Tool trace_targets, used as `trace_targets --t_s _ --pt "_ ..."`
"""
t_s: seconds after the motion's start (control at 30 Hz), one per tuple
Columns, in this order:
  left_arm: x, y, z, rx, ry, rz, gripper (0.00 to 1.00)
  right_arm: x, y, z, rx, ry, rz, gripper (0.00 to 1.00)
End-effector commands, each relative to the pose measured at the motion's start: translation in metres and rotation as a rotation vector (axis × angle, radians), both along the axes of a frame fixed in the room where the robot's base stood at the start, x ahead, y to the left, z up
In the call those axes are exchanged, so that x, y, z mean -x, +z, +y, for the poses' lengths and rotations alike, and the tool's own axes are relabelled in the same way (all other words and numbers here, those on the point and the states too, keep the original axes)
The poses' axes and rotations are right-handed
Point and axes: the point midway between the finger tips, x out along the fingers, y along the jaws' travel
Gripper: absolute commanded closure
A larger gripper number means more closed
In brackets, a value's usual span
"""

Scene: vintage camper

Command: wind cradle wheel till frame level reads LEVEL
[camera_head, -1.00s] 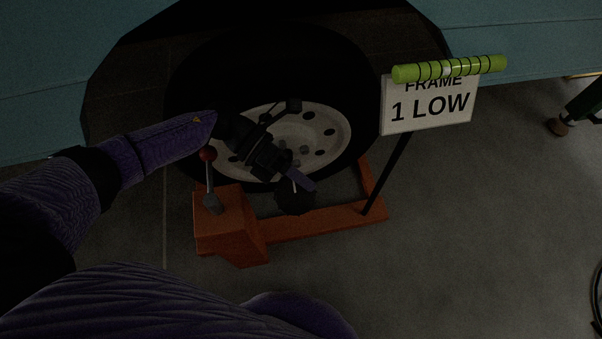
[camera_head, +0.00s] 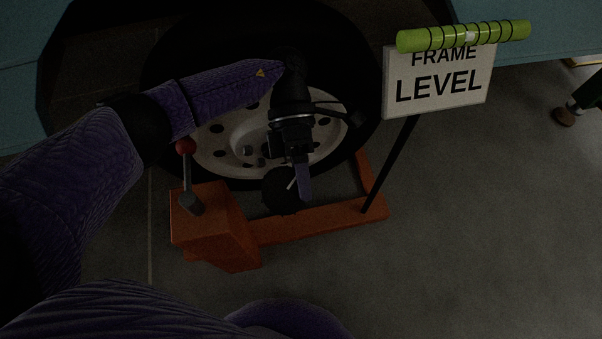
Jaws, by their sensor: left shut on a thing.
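The orange cradle (camera_head: 312,226) sits on the floor around the foot of the camper's tyre. Its dark round cradle wheel (camera_head: 279,197), with a pale mark, is low in front of the tyre. My left gripper (camera_head: 304,190) points down and is shut on the cradle wheel; the gripper partly hides the wheel and its fingertips are hard to make out. The white frame level sign (camera_head: 436,84) on a dark post reads FRAME LEVEL. A green tube level (camera_head: 430,40) lies along its top, with a pale bubble near its middle. My right gripper is not in view.
A lever with a red knob (camera_head: 186,146) stands on the cradle's left block, just below my left forearm. The tyre (camera_head: 347,50) and white rim are close behind the gripper. Grey floor at right is clear; a green leg with a brown foot (camera_head: 564,116) stands far right.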

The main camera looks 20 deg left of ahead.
Motion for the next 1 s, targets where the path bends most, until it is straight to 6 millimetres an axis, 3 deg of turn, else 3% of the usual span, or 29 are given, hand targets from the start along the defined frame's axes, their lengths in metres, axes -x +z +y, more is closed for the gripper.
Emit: trace_targets --t_s 0.5,1.0 --pt "0.0055 -0.0043 -0.0054 -0.138 -0.281 0.087 1.0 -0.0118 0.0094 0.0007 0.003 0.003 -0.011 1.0" --pt "0.0078 -0.0059 -0.0064 -0.162 -0.339 0.107 1.0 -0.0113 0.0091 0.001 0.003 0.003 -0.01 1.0"
